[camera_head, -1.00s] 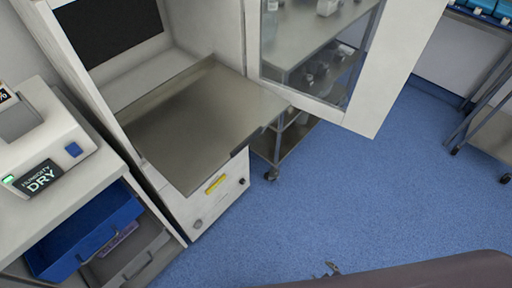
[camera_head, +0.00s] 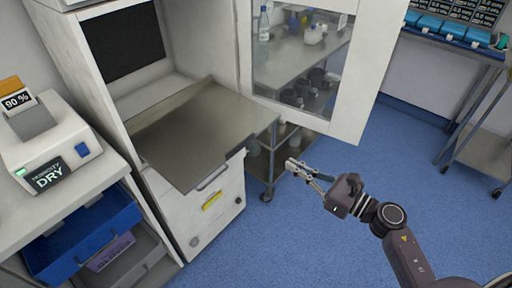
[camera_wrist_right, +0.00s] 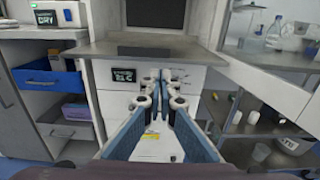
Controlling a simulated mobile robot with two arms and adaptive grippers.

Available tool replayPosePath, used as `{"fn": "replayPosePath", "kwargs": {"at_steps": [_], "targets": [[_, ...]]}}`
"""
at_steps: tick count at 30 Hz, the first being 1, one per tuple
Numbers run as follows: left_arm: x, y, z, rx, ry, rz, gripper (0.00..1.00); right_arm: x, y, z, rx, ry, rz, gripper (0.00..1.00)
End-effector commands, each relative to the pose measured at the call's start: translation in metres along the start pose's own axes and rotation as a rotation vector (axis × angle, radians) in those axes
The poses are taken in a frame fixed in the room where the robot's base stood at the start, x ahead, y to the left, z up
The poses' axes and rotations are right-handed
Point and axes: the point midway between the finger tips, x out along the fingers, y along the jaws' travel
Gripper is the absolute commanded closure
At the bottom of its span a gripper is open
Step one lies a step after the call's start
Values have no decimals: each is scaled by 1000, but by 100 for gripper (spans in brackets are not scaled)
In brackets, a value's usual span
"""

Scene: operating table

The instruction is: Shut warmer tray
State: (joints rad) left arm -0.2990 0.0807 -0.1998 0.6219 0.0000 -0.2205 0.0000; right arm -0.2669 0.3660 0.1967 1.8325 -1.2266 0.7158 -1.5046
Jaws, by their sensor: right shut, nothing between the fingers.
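My left gripper is not in view.
An open glass-panelled door (camera_head: 303,70) stands to the right of the tray, with a metal cart (camera_head: 268,165) behind it. An open blue drawer (camera_head: 82,235) is at the left, below a humidity device (camera_head: 48,145). Blue floor is clear in front.

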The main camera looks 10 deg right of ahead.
Motion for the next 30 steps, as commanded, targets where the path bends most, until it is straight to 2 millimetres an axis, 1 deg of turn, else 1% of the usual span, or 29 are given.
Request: {"fn": "replayPosePath", "kwargs": {"at_steps": [3,6,12,18,21,24,30], "targets": [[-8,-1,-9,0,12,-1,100,20,0,4,5,-4,1,100],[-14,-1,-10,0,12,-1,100,41,0,5,7,-5,-1,100],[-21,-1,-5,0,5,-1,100,83,0,3,8,-4,-1,100],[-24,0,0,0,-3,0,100,115,0,2,9,-3,-1,100],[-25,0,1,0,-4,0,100,124,0,1,9,-2,-2,100],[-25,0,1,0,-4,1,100,129,0,0,8,-1,-2,100],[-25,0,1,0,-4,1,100,130,0,0,8,-1,-2,100]]}}
